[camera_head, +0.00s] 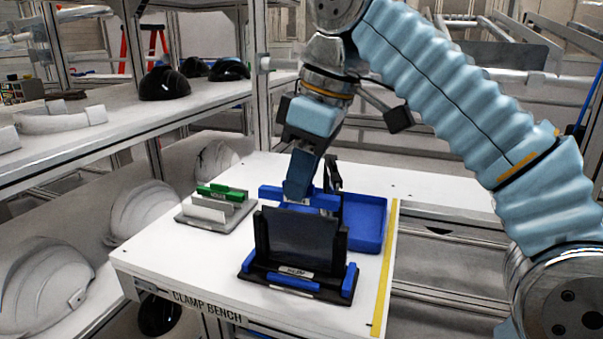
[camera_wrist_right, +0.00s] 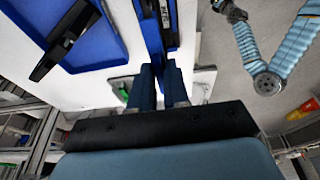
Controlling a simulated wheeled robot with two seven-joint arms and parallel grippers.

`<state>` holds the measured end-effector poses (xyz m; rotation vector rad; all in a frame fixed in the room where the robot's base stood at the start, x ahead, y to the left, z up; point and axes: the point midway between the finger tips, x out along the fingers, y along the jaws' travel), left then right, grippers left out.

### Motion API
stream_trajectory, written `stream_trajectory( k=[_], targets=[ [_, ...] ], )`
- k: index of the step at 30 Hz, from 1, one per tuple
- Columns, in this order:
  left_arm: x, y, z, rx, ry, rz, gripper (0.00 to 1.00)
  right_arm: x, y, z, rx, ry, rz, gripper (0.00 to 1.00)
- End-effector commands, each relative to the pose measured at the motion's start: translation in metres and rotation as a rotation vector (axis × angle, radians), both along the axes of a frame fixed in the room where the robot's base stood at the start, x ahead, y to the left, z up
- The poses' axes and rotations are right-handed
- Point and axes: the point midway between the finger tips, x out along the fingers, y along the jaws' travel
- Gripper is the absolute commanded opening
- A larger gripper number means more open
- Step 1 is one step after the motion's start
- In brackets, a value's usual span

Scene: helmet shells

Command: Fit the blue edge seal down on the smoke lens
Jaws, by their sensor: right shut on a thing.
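The smoke lens (camera_head: 302,238) is a dark panel standing upright in a black holder (camera_head: 316,292) with blue pieces at its base, near the front of the bench. The blue edge seal (camera_head: 326,201) is a straight blue bar behind the lens and level with about its top edge in the head view. My right gripper (camera_head: 298,195) is shut on the seal; its fingers also show in the right wrist view (camera_wrist_right: 160,88). The fingers hide part of the seal. I cannot tell whether the seal touches the lens. My left gripper is not clearly visible in either view.
A blue tray (camera_head: 373,242) lies behind and right of the holder; a black bar (camera_wrist_right: 62,42) crosses it in the wrist view. A grey rack (camera_head: 190,217) with green and white strips stands at left. The white bench top (camera_head: 180,265) is clear at front left.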

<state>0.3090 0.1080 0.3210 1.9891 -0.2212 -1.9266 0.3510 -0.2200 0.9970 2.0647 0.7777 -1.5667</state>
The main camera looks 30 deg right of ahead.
Motion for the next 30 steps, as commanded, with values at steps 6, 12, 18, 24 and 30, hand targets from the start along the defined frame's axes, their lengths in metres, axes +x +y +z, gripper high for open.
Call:
stream_trajectory(
  k=[6, 12, 18, 24, 30],
  targets=[
    [0.0, 0.0, 0.004, 0.0, 0.0, 0.0, 0.49, 0.0, 0.0, 0.001, 0.0, 0.0, 0.0, 0.0],
    [0.0, 0.0, 0.003, 0.0, 0.0, 0.0, 0.49, 0.0, 0.0, 0.0, 0.0, 0.0, 0.0, 0.0],
    [0.0, 0.0, 0.001, 0.0, 0.0, 0.0, 0.49, 0.0, 0.0, -0.003, 0.0, 0.0, 0.0, 0.0],
    [0.0, 0.0, -0.003, 0.0, 0.0, 0.0, 0.49, 0.0, 0.0, -0.008, 0.001, -0.001, 0.0, 0.0],
    [0.0, 0.0, -0.008, 0.0, 0.0, 0.0, 0.49, 0.0, 0.0, -0.013, 0.0, 0.0, 0.0, 0.0]
  ],
)
